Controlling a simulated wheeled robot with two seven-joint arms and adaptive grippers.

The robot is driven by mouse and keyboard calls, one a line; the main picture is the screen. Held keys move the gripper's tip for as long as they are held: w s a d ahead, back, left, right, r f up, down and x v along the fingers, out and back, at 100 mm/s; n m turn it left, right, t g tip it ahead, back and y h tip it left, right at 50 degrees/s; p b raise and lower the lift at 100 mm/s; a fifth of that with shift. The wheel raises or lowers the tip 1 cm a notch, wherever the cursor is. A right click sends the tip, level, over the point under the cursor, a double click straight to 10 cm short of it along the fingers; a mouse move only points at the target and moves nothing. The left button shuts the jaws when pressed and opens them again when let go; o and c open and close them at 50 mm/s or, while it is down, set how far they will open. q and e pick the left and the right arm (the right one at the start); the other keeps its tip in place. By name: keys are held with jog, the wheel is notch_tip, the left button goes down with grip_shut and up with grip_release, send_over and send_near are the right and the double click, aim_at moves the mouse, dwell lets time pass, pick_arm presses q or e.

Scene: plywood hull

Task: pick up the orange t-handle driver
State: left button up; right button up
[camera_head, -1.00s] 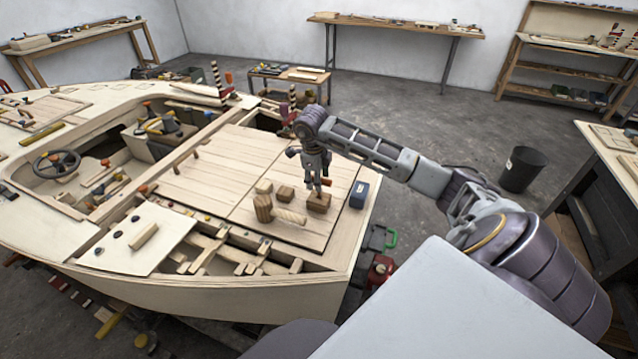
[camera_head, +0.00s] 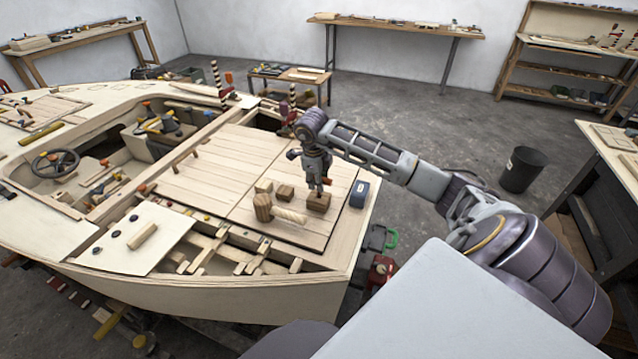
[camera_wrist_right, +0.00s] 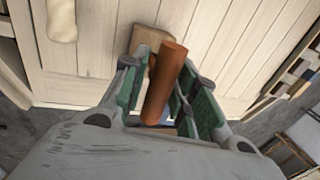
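The orange t-handle driver shows in the right wrist view as an orange cylinder (camera_wrist_right: 165,82), tilted in the picture, between the fingers of my right gripper (camera_wrist_right: 165,92). In the head view my right gripper (camera_head: 318,184) points down just above this block (camera_head: 318,202) on the boat's front deck. Only a small orange bit (camera_head: 328,182) of the driver shows there beside the fingers. The fingers are close around the driver. I cannot tell whether both touch it. My left gripper is not in view.
A blue-grey box (camera_head: 359,194) stands just right of the block. The hull's edge lies close to the right.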

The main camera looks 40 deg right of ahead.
jog(key=c, duration=0.5)
jog(key=shift+r, duration=0.15)
jog(key=shift+r+p, duration=0.5)
jog(key=shift+r, duration=0.25)
notch_tip(320, 180, up, 5)
jog(key=p, duration=0.2)
jog(key=shift+d+f+p, duration=0.1)
jog(key=shift+f+p, duration=0.1)
jog(key=shift+p, duration=0.15)
jog(key=shift+r+p, duration=0.85)
jog(key=shift+r, duration=0.9)
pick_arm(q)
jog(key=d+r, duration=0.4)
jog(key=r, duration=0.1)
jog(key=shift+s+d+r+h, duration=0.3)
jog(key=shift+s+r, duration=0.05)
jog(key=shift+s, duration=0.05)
